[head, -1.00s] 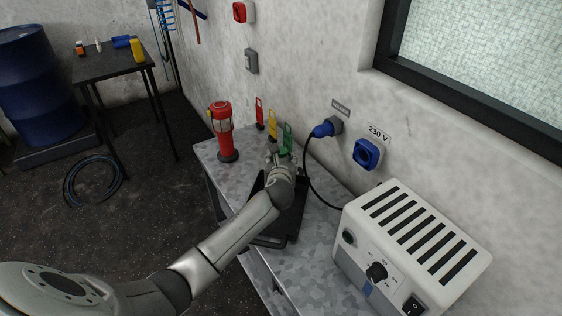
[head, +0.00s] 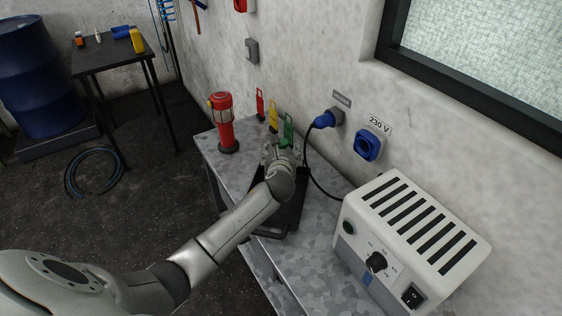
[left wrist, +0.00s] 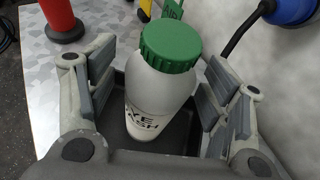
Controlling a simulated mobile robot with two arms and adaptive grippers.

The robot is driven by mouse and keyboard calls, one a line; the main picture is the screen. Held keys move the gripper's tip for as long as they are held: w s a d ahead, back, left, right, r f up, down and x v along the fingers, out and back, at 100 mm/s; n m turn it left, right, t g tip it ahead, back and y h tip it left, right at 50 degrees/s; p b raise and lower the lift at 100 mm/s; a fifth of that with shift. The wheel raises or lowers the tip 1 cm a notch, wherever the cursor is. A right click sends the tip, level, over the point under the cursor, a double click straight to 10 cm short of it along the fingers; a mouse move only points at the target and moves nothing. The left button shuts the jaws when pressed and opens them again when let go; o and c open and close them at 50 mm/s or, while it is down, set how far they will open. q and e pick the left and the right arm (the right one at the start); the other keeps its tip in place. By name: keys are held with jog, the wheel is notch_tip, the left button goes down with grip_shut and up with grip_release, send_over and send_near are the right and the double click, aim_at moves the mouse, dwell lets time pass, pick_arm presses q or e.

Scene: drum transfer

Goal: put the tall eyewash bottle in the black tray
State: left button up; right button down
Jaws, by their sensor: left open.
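The eyewash bottle (left wrist: 160,92) is white with a green cap and dark lettering. In the left wrist view it stands in the black tray (left wrist: 181,137), leaning slightly in the picture. My left gripper (left wrist: 165,95) is open, with its fingers on both sides of the bottle and gaps visible beside it. In the head view my left gripper (head: 281,154) is over the far part of the black tray (head: 292,216), and the arm hides much of the tray. I cannot make out the bottle there. My right gripper is not in view.
The tray is on a grey metal bench (head: 318,252). A red lantern (head: 224,124) stands left of the gripper. Red, yellow and green tags (head: 273,117) are by the wall. A white power unit (head: 405,240) and a blue plug with cable (head: 325,120) are to the right.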

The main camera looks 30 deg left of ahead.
pick_arm(q)
jog(key=v, duration=1.1)
jog(key=shift+s, duration=0.15)
